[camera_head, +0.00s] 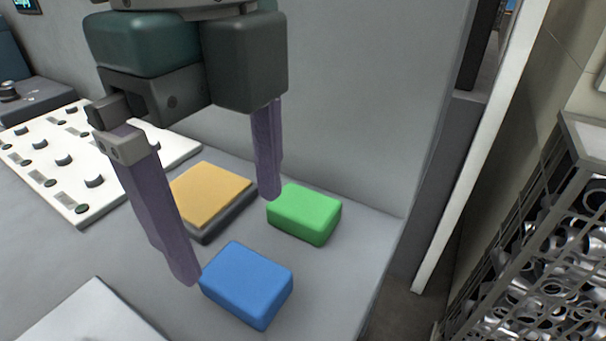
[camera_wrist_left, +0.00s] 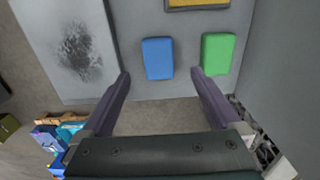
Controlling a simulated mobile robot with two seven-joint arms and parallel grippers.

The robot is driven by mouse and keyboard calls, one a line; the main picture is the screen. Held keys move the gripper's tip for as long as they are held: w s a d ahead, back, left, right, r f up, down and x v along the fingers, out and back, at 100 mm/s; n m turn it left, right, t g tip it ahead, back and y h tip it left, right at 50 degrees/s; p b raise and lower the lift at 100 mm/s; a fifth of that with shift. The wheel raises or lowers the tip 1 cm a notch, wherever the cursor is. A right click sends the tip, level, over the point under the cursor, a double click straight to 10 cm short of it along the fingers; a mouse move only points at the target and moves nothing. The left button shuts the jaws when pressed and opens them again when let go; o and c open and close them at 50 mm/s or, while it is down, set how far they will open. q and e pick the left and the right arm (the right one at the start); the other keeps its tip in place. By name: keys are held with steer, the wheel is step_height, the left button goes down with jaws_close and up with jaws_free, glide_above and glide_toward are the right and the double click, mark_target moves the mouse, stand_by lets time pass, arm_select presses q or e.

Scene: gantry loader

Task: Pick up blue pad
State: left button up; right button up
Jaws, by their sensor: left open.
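The blue pad (camera_head: 246,284) is a rounded block lying flat on the grey counter, near its front right part. It also shows in the left wrist view (camera_wrist_left: 158,58), ahead of the fingers and between their lines. My left gripper (camera_head: 230,238) is open and empty, with its two purple fingers spread wide. In the head view one fingertip appears beside the blue pad's left edge and the other beside the green pad (camera_head: 305,213). In the left wrist view the fingers (camera_wrist_left: 160,75) do not enclose the blue pad. My right gripper is not in view.
A yellow pad (camera_head: 211,193) on a dark base lies behind the blue pad. The green pad is close by, near the wall. A white panel with knobs (camera_head: 75,165) is at left, a white plate (camera_head: 90,318) at front left. A metal basket (camera_head: 540,245) stands right, beyond the counter.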

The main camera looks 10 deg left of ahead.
mark_target(243, 273)
arm_select(q)
steer(key=shift+s+a+f, duration=0.1)
steer(key=shift+s+f, duration=0.1)
steer(key=shift+f, duration=0.9)
step_height(243, 273, down, 5)
steer(key=shift+f, duration=0.2)
steer(key=shift+w, duration=0.1)
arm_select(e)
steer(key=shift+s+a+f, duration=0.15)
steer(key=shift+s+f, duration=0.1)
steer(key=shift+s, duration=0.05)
arm_select(q)
steer(key=c, duration=1.4)
steer(key=shift+r, duration=0.2)
steer(key=shift+c, duration=0.2)
step_height(243, 273, up, 20)
steer(key=p, duration=0.1)
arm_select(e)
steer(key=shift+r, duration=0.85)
arm_select(q)
steer(key=shift+f, duration=0.1)
